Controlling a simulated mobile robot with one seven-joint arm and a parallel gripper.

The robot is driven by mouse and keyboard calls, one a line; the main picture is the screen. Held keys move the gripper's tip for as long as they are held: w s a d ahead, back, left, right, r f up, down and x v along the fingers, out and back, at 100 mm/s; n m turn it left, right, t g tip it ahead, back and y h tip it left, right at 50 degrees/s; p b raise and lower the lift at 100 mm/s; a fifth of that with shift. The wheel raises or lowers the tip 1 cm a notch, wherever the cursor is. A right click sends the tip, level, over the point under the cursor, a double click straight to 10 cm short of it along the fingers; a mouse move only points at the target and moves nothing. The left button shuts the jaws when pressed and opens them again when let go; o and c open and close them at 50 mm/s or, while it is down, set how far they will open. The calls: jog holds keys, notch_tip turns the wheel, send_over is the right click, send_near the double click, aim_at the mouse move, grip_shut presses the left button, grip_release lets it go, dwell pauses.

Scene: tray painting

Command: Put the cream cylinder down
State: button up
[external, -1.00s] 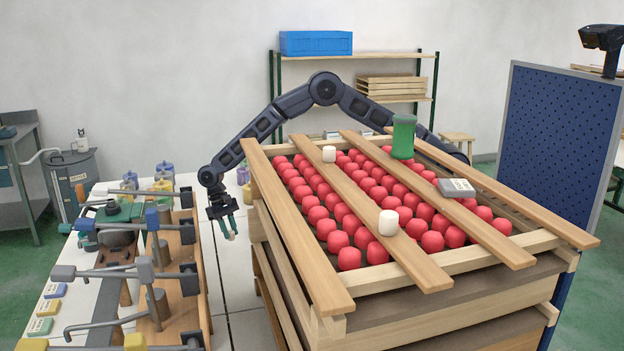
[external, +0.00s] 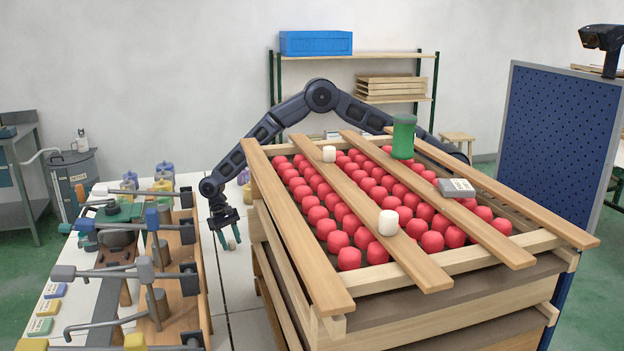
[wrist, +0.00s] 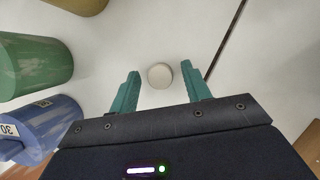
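The cream cylinder (wrist: 160,76) shows as a pale round top on the white table in the wrist view. It lies between the tips of my gripper (wrist: 160,88), with a gap on both sides. In the external view the small cylinder (external: 232,245) is at the white table surface, just below and between the spread teal fingers of my gripper (external: 226,238). My gripper is open and points down. The cylinder appears upright, seen end-on from above.
A stack of wooden trays (external: 290,287) with red pieces and planks stands right of my gripper. Two white cylinders, one of them nearer (external: 388,222), stand on a plank. Clamp fixtures (external: 150,270) stand to the left. Green (wrist: 35,68) and blue (wrist: 45,122) containers are near in the wrist view.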

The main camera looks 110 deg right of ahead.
jog(key=v, duration=1.2)
jog(key=s+a+r+n+t+h, duration=0.1)
jog(key=s+a+r, duration=0.25)
jog(key=r, duration=0.55)
jog(key=s+a+r+n, duration=0.2)
jog(key=s+r, duration=0.3)
jog(key=r, duration=0.4)
jog(key=s+a+r+n+t+h, duration=0.1)
jog(key=s+a+r, duration=0.2)
jog(key=s+r, duration=0.4)
jog(key=s+a+r+n+t, duration=0.1)
jog(key=s+a+r, duration=0.2)
jog(key=s+r, duration=0.4)
jog(key=s+a+r+n+t+h, duration=0.1)
jog(key=s+a+r+n, duration=0.1)
jog(key=s, duration=0.7)
jog(key=s+a+r+n+t, duration=0.1)
jog(key=s+r, duration=0.1)
jog(key=s, duration=0.7)
jog(key=s+f+n+t, duration=0.1)
jog(key=s+f, duration=0.1)
jog(key=s, duration=0.7)
jog(key=s+a+f+n+t, duration=0.1)
jog(key=s+f+n, duration=0.1)
jog(key=s, duration=0.7)
jog(key=shift+s+a+f+h, duration=0.25)
jog(key=shift+a+f+h, duration=0.05)
jog(key=shift+a+f, duration=0.1)
jog(key=shift+o, duration=0.4)
